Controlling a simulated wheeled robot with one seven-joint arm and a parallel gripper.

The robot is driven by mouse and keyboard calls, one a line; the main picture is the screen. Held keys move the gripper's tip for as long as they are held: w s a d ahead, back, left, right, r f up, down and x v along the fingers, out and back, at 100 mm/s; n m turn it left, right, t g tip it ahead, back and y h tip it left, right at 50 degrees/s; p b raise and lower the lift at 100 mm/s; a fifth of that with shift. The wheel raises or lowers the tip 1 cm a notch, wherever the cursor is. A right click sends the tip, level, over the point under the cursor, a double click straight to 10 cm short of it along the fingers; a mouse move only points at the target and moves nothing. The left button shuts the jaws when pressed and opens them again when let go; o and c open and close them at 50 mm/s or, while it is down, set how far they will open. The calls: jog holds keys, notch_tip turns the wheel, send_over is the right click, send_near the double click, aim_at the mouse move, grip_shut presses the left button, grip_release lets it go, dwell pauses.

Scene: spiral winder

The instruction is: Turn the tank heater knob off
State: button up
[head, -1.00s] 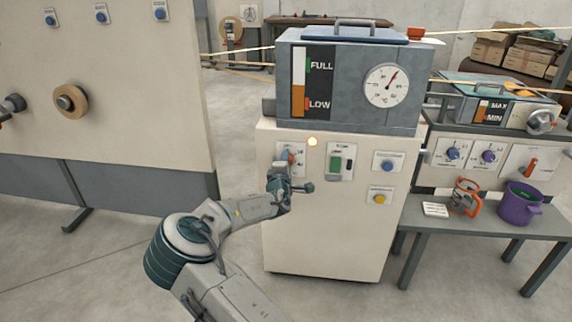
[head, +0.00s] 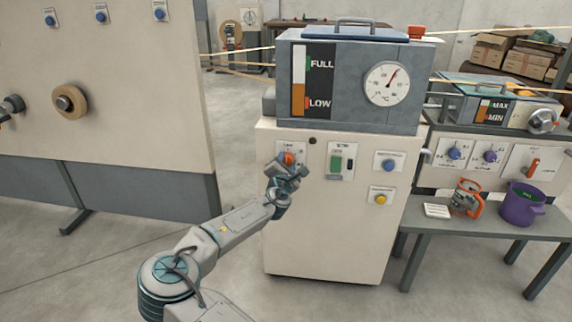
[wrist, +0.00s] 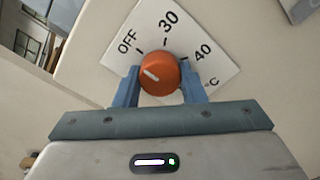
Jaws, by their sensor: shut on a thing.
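The tank heater knob (wrist: 158,75) is round and orange, on a white dial plate (wrist: 203,62) marked OFF, 30 and 40 °C. Its white mark points to the upper left, on the OFF side of the dial. My gripper (wrist: 160,84) is shut on the knob, with one blue finger on each side. In the head view the knob (head: 288,158) shows on the front of the beige cabinet (head: 325,235), partly hidden by my gripper (head: 286,163). The small lamp (head: 312,141) above the dial plate is dark.
A green switch (head: 336,163) is right of the knob, with a blue knob (head: 389,165) and a yellow knob (head: 381,198) further right. The tank (head: 345,112) with its gauge stands on top. A bench (head: 465,227) stands at right. The floor in front is clear.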

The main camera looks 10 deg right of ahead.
dwell(0.5)
jog(key=o, duration=1)
jog(key=shift+s, duration=0.1)
jog(key=p+v, duration=0.2)
jog(key=v, duration=1.1)
jog(key=shift+s, duration=0.3)
jog(key=shift+a, duration=0.15)
